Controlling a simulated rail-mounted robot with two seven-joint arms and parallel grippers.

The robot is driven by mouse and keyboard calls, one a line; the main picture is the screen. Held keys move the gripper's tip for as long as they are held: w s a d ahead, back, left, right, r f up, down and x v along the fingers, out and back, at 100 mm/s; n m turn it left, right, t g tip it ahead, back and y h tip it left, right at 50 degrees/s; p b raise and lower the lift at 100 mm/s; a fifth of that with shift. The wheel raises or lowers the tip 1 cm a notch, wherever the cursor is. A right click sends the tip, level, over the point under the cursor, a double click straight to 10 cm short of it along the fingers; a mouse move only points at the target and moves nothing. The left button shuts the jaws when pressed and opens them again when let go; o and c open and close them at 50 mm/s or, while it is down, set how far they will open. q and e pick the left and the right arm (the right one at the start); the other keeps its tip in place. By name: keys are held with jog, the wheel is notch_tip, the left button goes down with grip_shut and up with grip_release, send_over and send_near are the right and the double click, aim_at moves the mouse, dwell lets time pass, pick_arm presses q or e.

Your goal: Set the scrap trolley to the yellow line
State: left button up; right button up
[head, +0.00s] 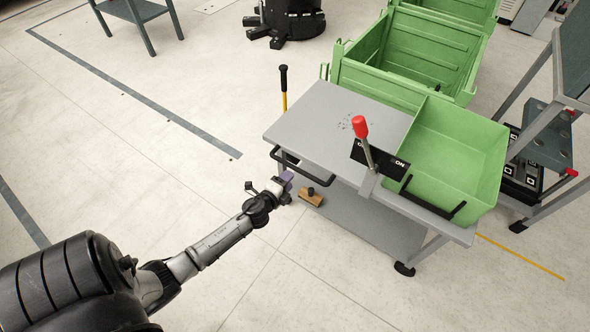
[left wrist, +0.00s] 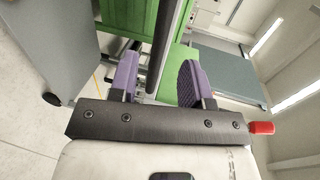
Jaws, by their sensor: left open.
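The scrap trolley (head: 330,112) is a grey cart with a green bin (head: 450,150) on its right part, a lower shelf and castors. A black handle (head: 318,181) sticks out from its near left side. A red-knobbed lever (head: 361,128) stands at its front edge beside a dark sign. My left gripper (head: 287,180) is open just by the handle. In the left wrist view, a dark bar (left wrist: 168,42) runs between the purple fingers; I cannot tell how deep it sits. The yellow line (head: 520,257) lies on the floor to the trolley's right, partly hidden by it. My right gripper is not in view.
Larger green bins (head: 410,55) stand right behind the trolley. A frame with a grey shelf (head: 545,148) stands at the right. A wooden brush (head: 311,196) is low by the trolley's near side. The floor at left is open, with grey line markings (head: 130,92).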

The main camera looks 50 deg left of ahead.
pick_arm(q)
jog(key=shift+p+v, duration=0.45)
jog(key=shift+v, duration=2.05)
jog(key=shift+w, duration=0.1)
